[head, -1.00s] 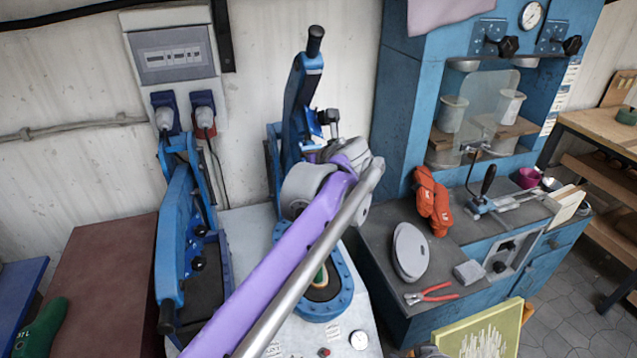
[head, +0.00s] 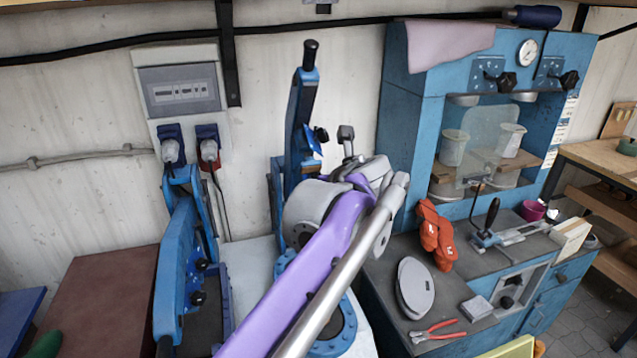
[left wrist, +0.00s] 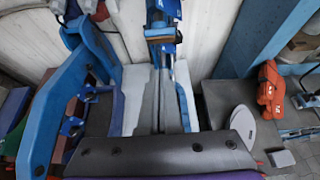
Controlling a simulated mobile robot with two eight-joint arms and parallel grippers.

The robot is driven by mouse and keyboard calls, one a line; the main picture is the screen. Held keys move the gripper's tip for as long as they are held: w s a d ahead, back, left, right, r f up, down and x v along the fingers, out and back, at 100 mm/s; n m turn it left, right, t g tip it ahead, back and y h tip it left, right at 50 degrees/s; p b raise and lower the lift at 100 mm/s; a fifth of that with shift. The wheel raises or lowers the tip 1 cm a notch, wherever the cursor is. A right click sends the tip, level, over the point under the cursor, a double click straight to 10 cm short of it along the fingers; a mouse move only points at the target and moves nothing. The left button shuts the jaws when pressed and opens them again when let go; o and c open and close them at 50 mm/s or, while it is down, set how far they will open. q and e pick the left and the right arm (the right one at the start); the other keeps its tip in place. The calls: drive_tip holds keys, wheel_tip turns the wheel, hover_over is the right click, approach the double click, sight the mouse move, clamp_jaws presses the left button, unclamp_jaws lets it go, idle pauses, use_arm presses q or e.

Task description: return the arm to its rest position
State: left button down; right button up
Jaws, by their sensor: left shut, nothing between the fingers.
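My left arm (head: 318,262), purple with a silver tube, reaches up from the bottom of the head view. It passes in front of the blue ring-based press (head: 302,110). My left gripper (head: 346,133) shows small and partly hidden behind my wrist, just right of the press's upright lever. In the left wrist view its long grey fingers (left wrist: 160,85) point away over the pale bench top and are shut with nothing between them. The fingertips appear apart from the press, though the exact gap is hard to tell. My right gripper is not in view.
A blue lever machine (head: 180,265) stands left of my arm.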

use_arm(q)
drive_tip(key=s+a+f+n+g+h, duration=0.1)
drive_tip(key=s+a+f+n+g, duration=0.3)
drive_tip(key=s+a+f+n, duration=1.2)
drive_tip(key=s+a+f+n+g+h, duration=0.1)
drive_tip(key=s+a+f+n+h, duration=0.1)
drive_tip(key=s+f+n, duration=1.1)
wheel_tip(320, 180, down, 2)
drive_tip(key=n, duration=0.3)
drive_tip(key=shift+s+f+g+h, duration=0.2)
drive_tip(key=shift+g+h, duration=0.1)
drive_tip(key=shift+h, duration=0.1)
